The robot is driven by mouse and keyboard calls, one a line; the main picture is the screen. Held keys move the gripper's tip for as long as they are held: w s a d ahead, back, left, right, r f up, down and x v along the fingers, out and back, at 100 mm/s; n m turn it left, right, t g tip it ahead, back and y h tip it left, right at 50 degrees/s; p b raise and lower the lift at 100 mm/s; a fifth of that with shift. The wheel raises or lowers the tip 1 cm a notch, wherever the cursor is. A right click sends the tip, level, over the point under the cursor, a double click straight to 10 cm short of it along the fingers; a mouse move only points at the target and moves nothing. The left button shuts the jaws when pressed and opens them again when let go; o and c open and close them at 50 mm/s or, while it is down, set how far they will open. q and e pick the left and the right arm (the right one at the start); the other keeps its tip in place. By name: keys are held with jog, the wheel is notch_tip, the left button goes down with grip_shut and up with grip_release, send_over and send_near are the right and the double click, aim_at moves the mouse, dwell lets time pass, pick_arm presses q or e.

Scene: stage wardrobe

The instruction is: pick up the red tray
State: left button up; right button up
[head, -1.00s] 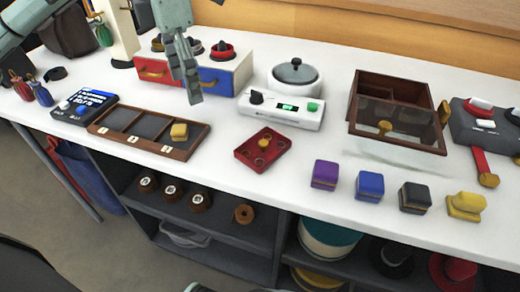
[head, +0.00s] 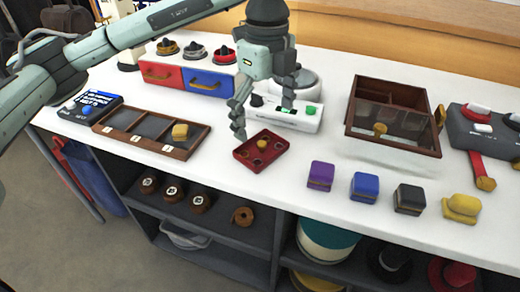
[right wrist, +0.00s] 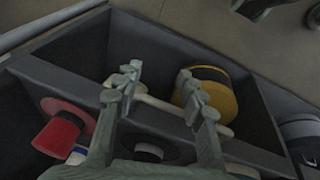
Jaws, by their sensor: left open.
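The red tray (head: 246,162) lies flat on the white counter, with a small yellow knob (head: 262,145) at its middle and dark round marks around it. My left gripper (head: 264,118) is open and empty, pointing down just above and behind the tray. One finger is close to the tray's back left edge; I cannot tell if it touches. The other finger is farther back, over the white scale. My right gripper (right wrist: 158,95) is in the right wrist view only, open, over the shelf compartments below; a pale rod shows beyond its fingers.
A wooden compartment tray (head: 118,139) with a yellow block is left of the red tray. The white scale (head: 306,122) is behind it. A purple block (head: 320,176) and other coloured blocks stand to its right. A glass-fronted wooden box (head: 400,150) is farther right.

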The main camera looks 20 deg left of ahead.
aim_at(262, 143)
pick_arm(q)
jog(key=f, duration=0.4)
jog(key=shift+s+a+f+p, duration=0.15)
jog(key=shift+a+f+p, duration=0.15)
jog(key=shift+a+f, duration=0.05)
jog(key=shift+f, duration=0.6)
pick_arm(e)
jog(key=shift+s+a+f, duration=0.15)
jog(key=shift+s+f, duration=0.05)
jog(key=shift+f, duration=0.8)
